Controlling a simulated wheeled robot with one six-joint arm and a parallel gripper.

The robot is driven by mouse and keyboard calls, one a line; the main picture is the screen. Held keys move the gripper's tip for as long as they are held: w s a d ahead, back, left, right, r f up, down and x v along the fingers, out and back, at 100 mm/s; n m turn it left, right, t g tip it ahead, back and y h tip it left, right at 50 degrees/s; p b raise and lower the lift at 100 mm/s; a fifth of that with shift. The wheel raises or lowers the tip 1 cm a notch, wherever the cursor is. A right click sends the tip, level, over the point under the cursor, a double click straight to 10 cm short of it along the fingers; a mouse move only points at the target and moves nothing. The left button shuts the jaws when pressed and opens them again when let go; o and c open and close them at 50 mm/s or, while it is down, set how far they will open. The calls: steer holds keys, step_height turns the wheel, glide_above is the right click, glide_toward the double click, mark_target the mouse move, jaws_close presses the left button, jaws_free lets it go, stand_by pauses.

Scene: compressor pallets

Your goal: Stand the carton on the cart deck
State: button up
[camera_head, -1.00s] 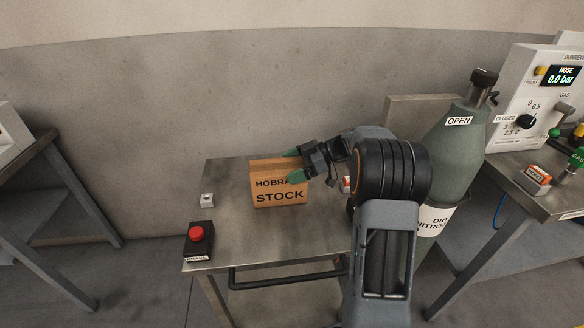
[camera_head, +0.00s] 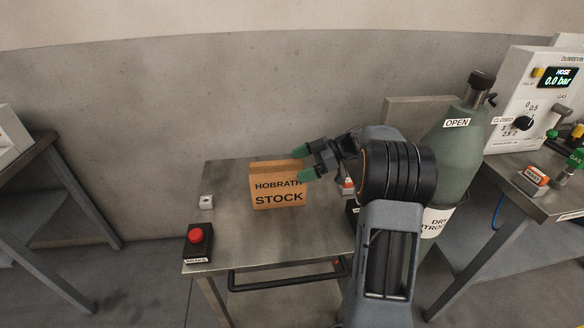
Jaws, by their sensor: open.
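An orange-brown carton (camera_head: 276,190) marked "HOBRATH STOCK" stands upright on the steel deck of the cart (camera_head: 240,236). My gripper (camera_head: 304,163) is just to the right of the carton's upper right edge. Its green-tipped fingers are apart and point left, with nothing between them. One fingertip is near the carton's top right corner and the other near its right side; I cannot tell if either touches it.
A green gas cylinder (camera_head: 455,140) stands right of my arm. A bench (camera_head: 540,205) with a control panel (camera_head: 535,95) is at far right.

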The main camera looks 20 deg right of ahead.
steer(key=v, duration=0.8)
steer(key=shift+d+r+p, duration=0.15)
steer(key=shift+d+p, duration=0.2)
steer(key=shift+d, duration=0.05)
steer(key=shift+s, duration=0.1)
